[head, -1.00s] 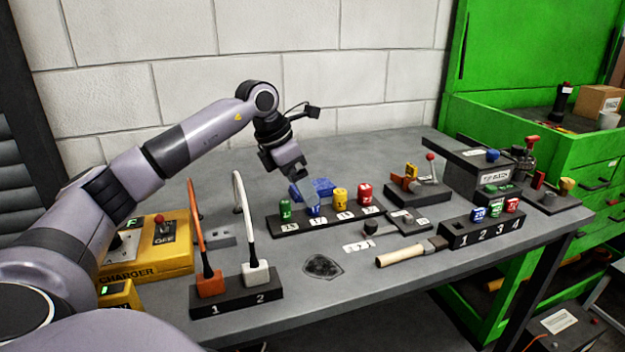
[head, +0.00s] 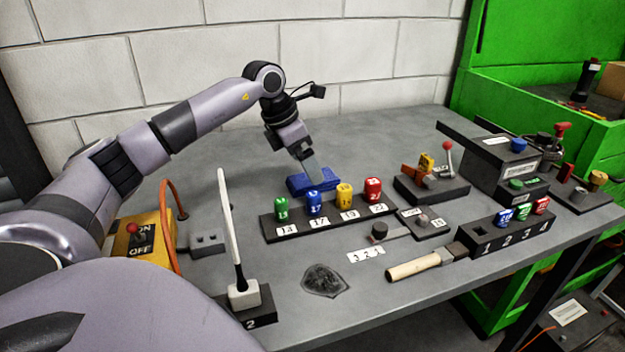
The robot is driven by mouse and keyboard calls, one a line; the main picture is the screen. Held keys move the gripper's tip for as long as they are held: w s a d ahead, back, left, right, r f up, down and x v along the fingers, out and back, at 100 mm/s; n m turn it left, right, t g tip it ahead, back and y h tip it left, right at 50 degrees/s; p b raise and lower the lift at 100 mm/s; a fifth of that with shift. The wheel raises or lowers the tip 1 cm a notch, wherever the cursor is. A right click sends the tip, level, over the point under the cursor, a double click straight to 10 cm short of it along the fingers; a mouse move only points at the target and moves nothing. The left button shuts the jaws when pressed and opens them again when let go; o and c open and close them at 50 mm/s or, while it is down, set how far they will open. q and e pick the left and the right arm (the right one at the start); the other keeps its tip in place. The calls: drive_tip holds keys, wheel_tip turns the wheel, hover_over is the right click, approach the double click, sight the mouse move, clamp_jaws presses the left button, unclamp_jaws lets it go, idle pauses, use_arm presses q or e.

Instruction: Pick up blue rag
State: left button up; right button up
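The blue rag (head: 306,184) lies folded on the grey table, behind the black rack that holds coloured knobs. My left gripper (head: 312,178) points down onto the rag from above, with its fingertips at or against the rag's top. Whether the fingers are apart or closed on the cloth cannot be made out at this angle. My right gripper is not in the view.
The black rack (head: 270,230) with green, blue, yellow and red knobs stands just in front of the rag. Right of the rag stands a red-ball lever unit (head: 435,190). Table behind is clear.

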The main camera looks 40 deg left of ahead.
use_arm(q)
drive_tip(key=x, duration=0.4)
drive_tip(key=shift+a+f, duration=0.1)
drive_tip(key=shift+a, duration=0.1)
drive_tip(key=c, duration=1.1)
wheel_tip(320, 180, up, 20)
drive_tip(key=shift+r+p, duration=0.1)
drive_tip(key=shift+p, duration=0.85)
drive_tip(key=shift+o, duration=1.1)
drive_tip(key=shift+c, duration=0.8)
